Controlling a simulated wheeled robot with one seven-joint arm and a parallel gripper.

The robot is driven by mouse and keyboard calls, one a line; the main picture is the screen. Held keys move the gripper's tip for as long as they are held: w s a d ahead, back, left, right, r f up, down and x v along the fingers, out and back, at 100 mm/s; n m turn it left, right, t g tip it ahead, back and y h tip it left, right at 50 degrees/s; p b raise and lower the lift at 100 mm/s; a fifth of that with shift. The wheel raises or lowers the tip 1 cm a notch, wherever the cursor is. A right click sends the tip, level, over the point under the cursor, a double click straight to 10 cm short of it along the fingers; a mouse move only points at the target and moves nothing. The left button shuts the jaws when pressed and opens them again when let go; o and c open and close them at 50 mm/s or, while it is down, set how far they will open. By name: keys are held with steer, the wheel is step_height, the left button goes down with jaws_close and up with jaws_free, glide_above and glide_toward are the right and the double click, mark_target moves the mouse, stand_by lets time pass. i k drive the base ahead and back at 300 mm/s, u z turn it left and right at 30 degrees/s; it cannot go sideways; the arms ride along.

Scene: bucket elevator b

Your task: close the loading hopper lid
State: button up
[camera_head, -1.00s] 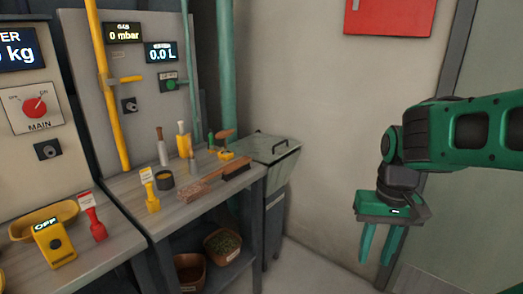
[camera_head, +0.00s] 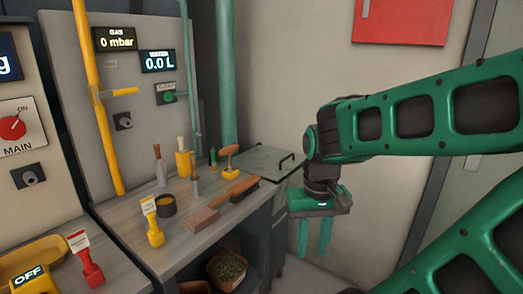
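The loading hopper is the grey-green bin at the far right end of the bench. Its flat lid (camera_head: 258,160) has a black bar handle (camera_head: 287,160) near its right edge. The lid appears to lie roughly level over the bin. I cannot tell whether it is fully down, and my arm and gripper hide part of the bin's right side. My gripper (camera_head: 313,252) hangs with its fingers pointing down, to the right of the hopper in the picture. Its two green fingers are apart with nothing between them. It does not appear to touch the lid.
The bench (camera_head: 180,240) holds a brush (camera_head: 245,190), a brown block (camera_head: 201,219), a dark cup (camera_head: 166,206) and several small tools. A green pipe (camera_head: 225,80) rises behind the hopper. A red box (camera_head: 405,20) hangs on the wall. Bowls sit under the bench.

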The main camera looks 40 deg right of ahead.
mark_target(270, 163)
steer(key=z, duration=0.3)
steer(key=i, duration=0.9)
steer(key=z, duration=0.8)
steer(key=i, duration=0.3)
steer(key=z, duration=0.2)
